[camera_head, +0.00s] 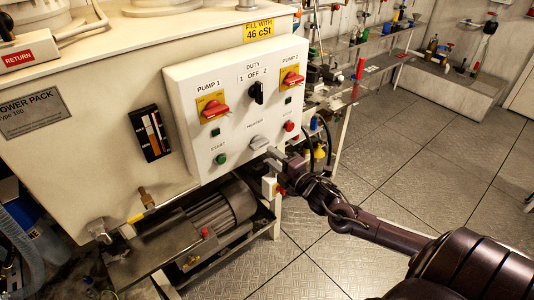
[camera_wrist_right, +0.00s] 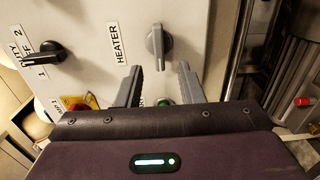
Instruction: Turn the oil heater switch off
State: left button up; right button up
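The oil heater switch is a grey rotary knob (camera_head: 258,143) low in the middle of the white control panel (camera_head: 183,75). In the right wrist view the knob (camera_wrist_right: 159,42) sits beside the HEATER label (camera_wrist_right: 117,43), its grip running roughly up and down in that picture. My right gripper (camera_head: 274,153) is at the panel's lower right, close to the knob. In the wrist view its two fingers (camera_wrist_right: 158,70) are apart, with the knob just beyond and between the tips. Contact cannot be told. My left gripper is not in view.
The panel also carries red pump switches (camera_head: 214,110) (camera_head: 292,78), a black duty switch (camera_head: 256,93), a green start button (camera_head: 221,159) and a red button (camera_head: 289,126). A motor (camera_head: 209,213) lies below. Open floor (camera_head: 400,150) is at the right.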

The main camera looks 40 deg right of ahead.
jog(key=shift+s, duration=0.8)
jog(key=s+d+f+m+g+h, duration=0.2)
jog(key=d+f+m, duration=0.1)
jog(key=f, duration=0.5)
jog(key=s+d+f+m+g+h, duration=0.1)
jog(key=s+d+f+m+g, duration=0.15)
jog(key=f, duration=0.65)
jog(key=s+f+m+g+h, duration=0.1)
jog(key=s+f+m+g, duration=0.1)
jog(key=s+f, duration=0.45)
jog(key=s+f+m+g, duration=0.2)
jog(key=s+f, duration=0.1)
jog(key=f, duration=0.7)
jog(key=s+a+f+m+g, duration=0.2)
jog(key=s+a+f, duration=0.2)
jog(key=s+f, duration=0.25)
jog(key=s+a+f+m+g, duration=0.2)
jog(key=s+a+f, duration=0.2)
jog(key=s+f, duration=0.25)
jog(key=s+a+f+m+g+y, duration=0.1)
jog(key=s+a+f+g, duration=0.1)
jog(key=s+a, duration=0.4)
jog(key=s+a+f+m+g+y, duration=0.1)
jog(key=s+a+f, duration=0.3)
jog(key=s, duration=0.7)
jog(key=a+m+g, duration=0.1)
jog(key=a, duration=0.1)
jog(key=shift+a+f+y, duration=0.3)
jog(key=shift+a+y, duration=0.05)
jog(key=shift+y, duration=0.05)
